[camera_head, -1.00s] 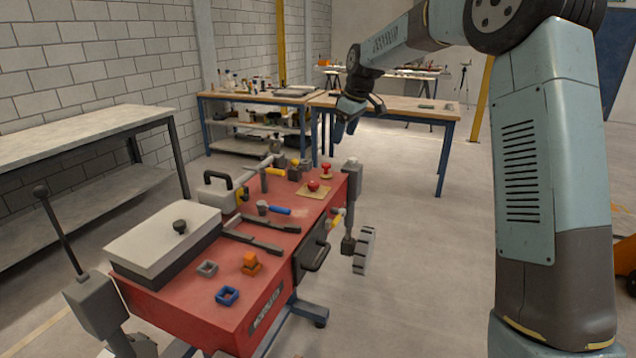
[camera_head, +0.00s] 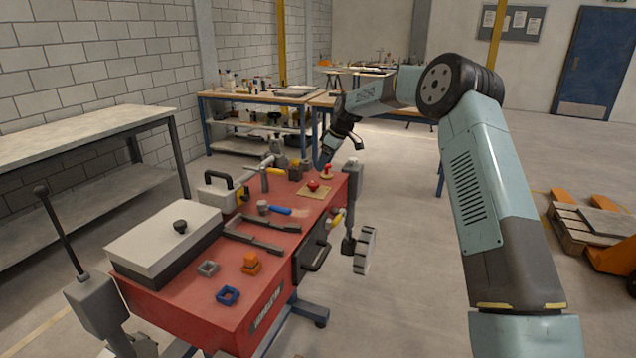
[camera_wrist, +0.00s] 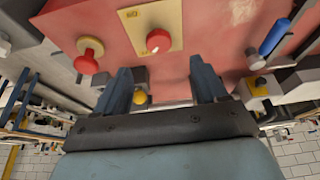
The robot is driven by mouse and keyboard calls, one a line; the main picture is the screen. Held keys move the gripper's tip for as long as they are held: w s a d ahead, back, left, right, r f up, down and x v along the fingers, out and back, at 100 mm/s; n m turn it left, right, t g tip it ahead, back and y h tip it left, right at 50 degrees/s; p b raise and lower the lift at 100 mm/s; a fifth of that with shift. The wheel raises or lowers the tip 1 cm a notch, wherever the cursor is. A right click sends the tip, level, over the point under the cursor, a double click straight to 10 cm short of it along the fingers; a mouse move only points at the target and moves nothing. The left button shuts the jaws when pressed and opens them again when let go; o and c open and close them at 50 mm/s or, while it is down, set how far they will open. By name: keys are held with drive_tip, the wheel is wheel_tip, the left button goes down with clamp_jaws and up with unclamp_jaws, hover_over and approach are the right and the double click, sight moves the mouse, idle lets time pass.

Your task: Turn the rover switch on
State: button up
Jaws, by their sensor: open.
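No part is clearly marked as the rover switch. The red-topped unit (camera_head: 190,300) carries a red button on a yellow plate (camera_head: 313,186), and a second red knob (camera_head: 327,171) stands behind it. In the wrist view, the red button (camera_wrist: 158,40) on its plate lies beyond and between my fingers, and the red knob (camera_wrist: 88,58) is to the left. My gripper (camera_wrist: 160,74) is open and empty, its two blue fingers apart. In the head view, my gripper (camera_head: 340,153) hangs above the far right end of the unit, near the red knob. Contact cannot be told.
A white box with a black handle (camera_head: 216,190), a lidded case (camera_head: 163,235), a blue-handled tool (camera_head: 280,211) and small coloured blocks sit on top.

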sight(315, 183)
drive_tip(key=x, duration=0.9)
drive_tip(key=shift+a+f, duration=0.1)
drive_tip(key=shift+f, duration=0.25)
